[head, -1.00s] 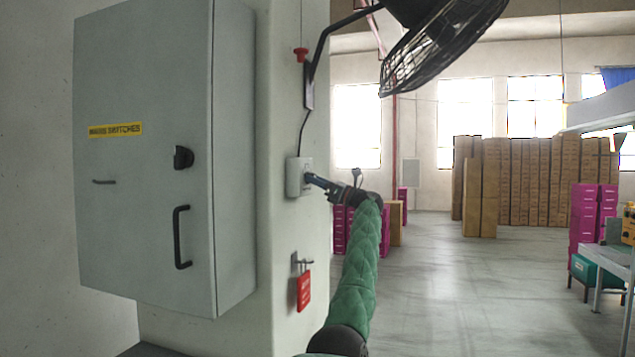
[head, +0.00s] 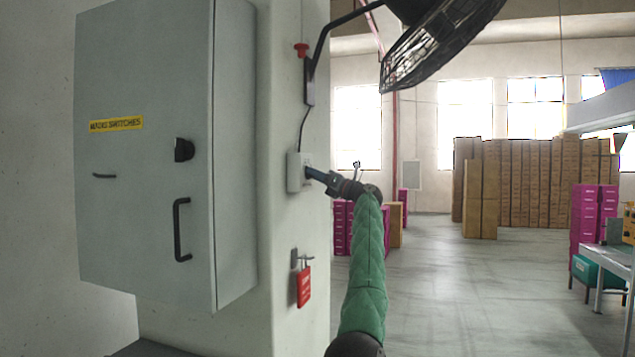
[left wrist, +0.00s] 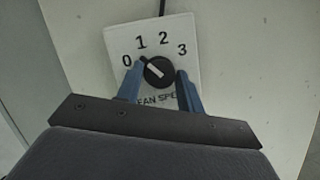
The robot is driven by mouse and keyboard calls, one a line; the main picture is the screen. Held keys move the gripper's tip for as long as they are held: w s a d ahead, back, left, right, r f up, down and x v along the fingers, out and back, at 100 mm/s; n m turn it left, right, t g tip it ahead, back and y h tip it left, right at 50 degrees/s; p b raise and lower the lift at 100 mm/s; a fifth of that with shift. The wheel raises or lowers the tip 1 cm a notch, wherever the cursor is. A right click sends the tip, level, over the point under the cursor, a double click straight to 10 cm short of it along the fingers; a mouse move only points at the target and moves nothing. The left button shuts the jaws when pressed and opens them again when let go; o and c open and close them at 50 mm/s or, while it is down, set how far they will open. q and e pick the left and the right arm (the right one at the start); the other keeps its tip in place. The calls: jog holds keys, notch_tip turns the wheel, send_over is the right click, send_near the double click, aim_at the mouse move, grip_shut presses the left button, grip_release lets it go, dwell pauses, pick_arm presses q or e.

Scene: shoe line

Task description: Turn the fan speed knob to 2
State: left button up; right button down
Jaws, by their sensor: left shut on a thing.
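The fan speed control is a white box (head: 294,172) on the side of the pillar, below the fan. In the left wrist view its white face (left wrist: 185,22) carries the numbers 0, 1, 2 and 3 around a round black knob (left wrist: 159,73). A pale mark on the knob points to the upper left, seemingly between 0 and 1. My left gripper (head: 309,172) reaches the box from the right. Its blue fingers (left wrist: 159,80) are shut on the knob, one on each side. The lettering below the knob is partly hidden by the gripper. My right gripper is not in view.
A grey switch cabinet (head: 150,220) stands out from the wall at left. A red tag (head: 304,286) hangs below the control box, and a black fan (head: 435,45) is above. The floor (head: 450,290) to the right is clear, with stacked boxes (head: 525,180) far back.

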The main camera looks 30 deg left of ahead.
pick_arm(q)
jog(key=shift+s+d+r+m+t+h+p, duration=0.15)
jog(key=shift+m+t+h+p, duration=0.4)
jog(key=shift+m, duration=1.8)
jog(key=shift+w+a+r+m+t+h+p, duration=0.15)
jog(key=shift+m+t+h, duration=0.65)
jog(key=shift+m, duration=1.5)
jog(key=shift+s+d+r+m+t+h+p, duration=0.15)
jog(key=shift+m+t+h+p, duration=0.4)
jog(key=shift+m, duration=1.8)
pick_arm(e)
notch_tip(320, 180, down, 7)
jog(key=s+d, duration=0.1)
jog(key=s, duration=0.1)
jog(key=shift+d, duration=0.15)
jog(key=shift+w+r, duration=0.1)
pick_arm(q)
jog(key=o, duration=0.8)
jog(key=shift+f, duration=0.1)
jog(key=shift+d, duration=0.1)
